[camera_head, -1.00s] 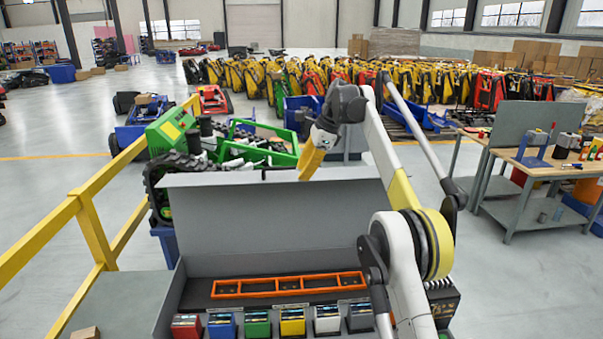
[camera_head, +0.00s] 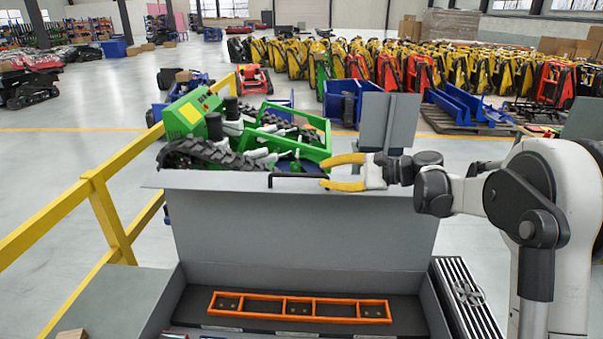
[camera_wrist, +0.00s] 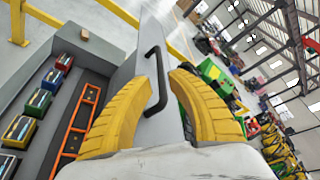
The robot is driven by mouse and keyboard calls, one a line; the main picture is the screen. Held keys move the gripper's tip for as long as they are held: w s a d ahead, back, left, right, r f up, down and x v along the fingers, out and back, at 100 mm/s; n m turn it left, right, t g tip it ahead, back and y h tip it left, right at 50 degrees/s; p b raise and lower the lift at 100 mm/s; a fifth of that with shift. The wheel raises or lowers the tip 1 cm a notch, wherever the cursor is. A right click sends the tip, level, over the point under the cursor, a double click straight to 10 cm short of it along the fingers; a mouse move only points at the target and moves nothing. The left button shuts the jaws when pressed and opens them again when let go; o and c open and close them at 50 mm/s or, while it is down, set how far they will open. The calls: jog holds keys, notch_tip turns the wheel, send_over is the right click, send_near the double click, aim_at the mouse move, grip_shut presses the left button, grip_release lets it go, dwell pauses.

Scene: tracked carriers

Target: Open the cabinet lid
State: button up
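The grey cabinet lid (camera_head: 300,220) stands upright, open, at the back of the cabinet (camera_head: 155,315). It also shows in the wrist view (camera_wrist: 152,40). A black bar handle (camera_head: 290,176) is on the lid near its top edge. In the wrist view, the handle (camera_wrist: 158,62) lies between the two yellow fingers. My gripper (camera_head: 324,173) is at the handle's right end in the head view, fingers pointing left. The fingers (camera_wrist: 165,80) are spread apart, and I cannot tell whether either touches the handle.
An orange rack (camera_head: 300,307) lies in the cabinet, with several coloured boxes (camera_wrist: 40,103) in front of it. A yellow rail (camera_head: 105,215) runs along the left. A green machine (camera_head: 250,135) stands close behind the lid. A slatted dark unit (camera_head: 465,300) is right of the cabinet.

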aim_at(305, 175)
jog(key=x, duration=0.6)
jog(key=shift+w+a+f, duration=0.1)
jog(key=shift+w+a, duration=0.1)
jog(key=shift+w+a+f+p, duration=0.1)
jog(key=shift+a+p, duration=0.2)
jog(key=shift+a, duration=0.3)
jog(key=shift+w+f, duration=0.1)
grip_shut()
